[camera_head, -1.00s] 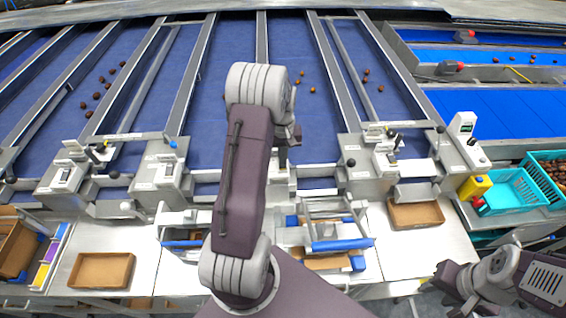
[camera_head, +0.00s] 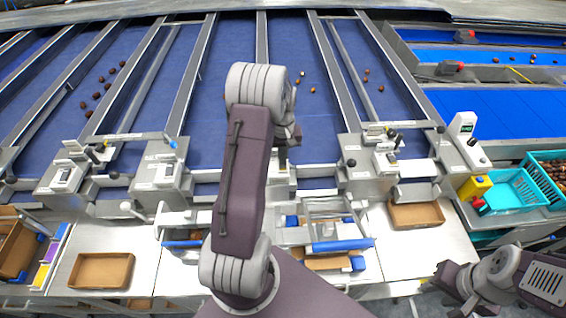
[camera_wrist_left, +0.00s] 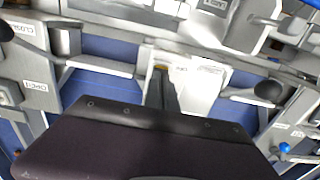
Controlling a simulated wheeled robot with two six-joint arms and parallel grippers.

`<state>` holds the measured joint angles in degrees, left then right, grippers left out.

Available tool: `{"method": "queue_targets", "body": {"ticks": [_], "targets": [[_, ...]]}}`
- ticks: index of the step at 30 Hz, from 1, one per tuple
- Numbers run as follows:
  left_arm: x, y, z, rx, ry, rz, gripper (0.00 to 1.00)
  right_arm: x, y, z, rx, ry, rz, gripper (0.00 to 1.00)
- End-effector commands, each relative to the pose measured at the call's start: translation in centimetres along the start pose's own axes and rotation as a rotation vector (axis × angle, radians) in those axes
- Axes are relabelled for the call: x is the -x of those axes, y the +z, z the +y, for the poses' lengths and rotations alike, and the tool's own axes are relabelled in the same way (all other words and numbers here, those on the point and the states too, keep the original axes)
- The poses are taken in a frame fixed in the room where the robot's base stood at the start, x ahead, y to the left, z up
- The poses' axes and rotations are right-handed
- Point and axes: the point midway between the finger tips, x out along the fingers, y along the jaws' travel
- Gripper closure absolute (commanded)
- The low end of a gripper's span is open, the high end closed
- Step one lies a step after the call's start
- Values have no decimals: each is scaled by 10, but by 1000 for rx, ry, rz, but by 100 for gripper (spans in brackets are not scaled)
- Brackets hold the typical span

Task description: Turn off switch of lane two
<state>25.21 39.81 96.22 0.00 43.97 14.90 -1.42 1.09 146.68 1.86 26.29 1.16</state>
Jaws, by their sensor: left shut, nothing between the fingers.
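Blue sorting lanes run away from me, with grey control boxes at their near ends. The boxes stand at the left (camera_head: 65,178), left of middle (camera_head: 160,172) and right of middle (camera_head: 385,162). I cannot tell which switch is lane two's. My left arm crosses the middle of the head view; its gripper (camera_head: 284,152) is mostly hidden behind the arm, over the near end of the middle lane. In the left wrist view the shut, empty gripper (camera_wrist_left: 164,92) points at a white labelled plate (camera_wrist_left: 195,88). My right gripper (camera_head: 450,288) is low at the right; its jaw opening is unclear.
Cardboard trays (camera_head: 101,270) lie on the white bench. A yellow box (camera_head: 474,187) and turquoise crate (camera_head: 512,190) stand at the right.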

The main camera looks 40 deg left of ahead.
Motion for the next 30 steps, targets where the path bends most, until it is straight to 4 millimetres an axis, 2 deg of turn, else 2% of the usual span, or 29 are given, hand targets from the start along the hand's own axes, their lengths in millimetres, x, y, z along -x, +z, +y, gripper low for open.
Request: {"method": "queue_targets", "body": {"ticks": [30], "targets": [[-14, 0, 0, 0, 0, 0, 100, -9, 1, 0, 0, 0, 0, 64]]}}
